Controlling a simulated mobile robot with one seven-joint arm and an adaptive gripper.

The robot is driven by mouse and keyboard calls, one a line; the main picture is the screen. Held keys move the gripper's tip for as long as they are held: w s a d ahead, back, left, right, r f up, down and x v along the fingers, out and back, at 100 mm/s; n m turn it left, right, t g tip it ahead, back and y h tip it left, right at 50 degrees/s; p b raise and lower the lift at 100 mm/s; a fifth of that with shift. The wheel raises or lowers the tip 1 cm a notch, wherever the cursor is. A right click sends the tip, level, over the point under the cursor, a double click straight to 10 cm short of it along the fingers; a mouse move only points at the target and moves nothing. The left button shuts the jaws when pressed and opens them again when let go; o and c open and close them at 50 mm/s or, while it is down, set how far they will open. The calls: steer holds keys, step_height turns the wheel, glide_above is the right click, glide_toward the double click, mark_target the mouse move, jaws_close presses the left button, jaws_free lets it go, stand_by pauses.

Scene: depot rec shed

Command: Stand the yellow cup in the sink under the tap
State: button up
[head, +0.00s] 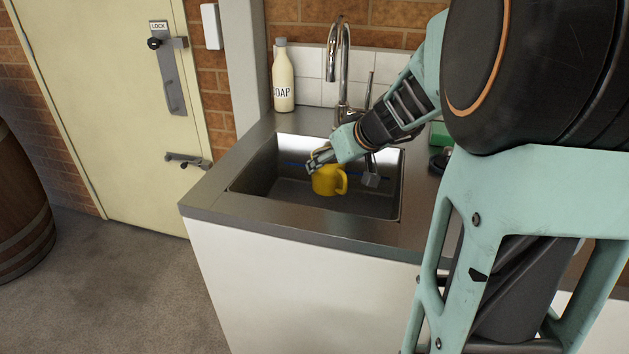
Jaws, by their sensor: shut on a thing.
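The yellow cup (327,181) is upright inside the metal sink (252,176), with its handle towards the right. My gripper (318,165) reaches in from the upper right and is shut on the cup at its upper left side. I cannot tell whether the cup's base touches the sink floor. The chrome tap (343,60) stands behind the sink, and its curved spout rises above and behind my gripper. My wrist hides part of the sink's back edge and the foot of the tap.
A cream soap bottle (283,82) stands at the back left of the counter (215,190). A green object (440,134) and a small dark item (438,162) lie right of the sink, partly hidden by my arm. A door (110,110) and barrel (20,210) are at left.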

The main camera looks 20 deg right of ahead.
mark_target(330, 181)
steer(key=shift+f+b, duration=1)
steer(key=shift+f, duration=1.75)
steer(key=shift+f, duration=0.15)
steer(key=o, duration=1.6)
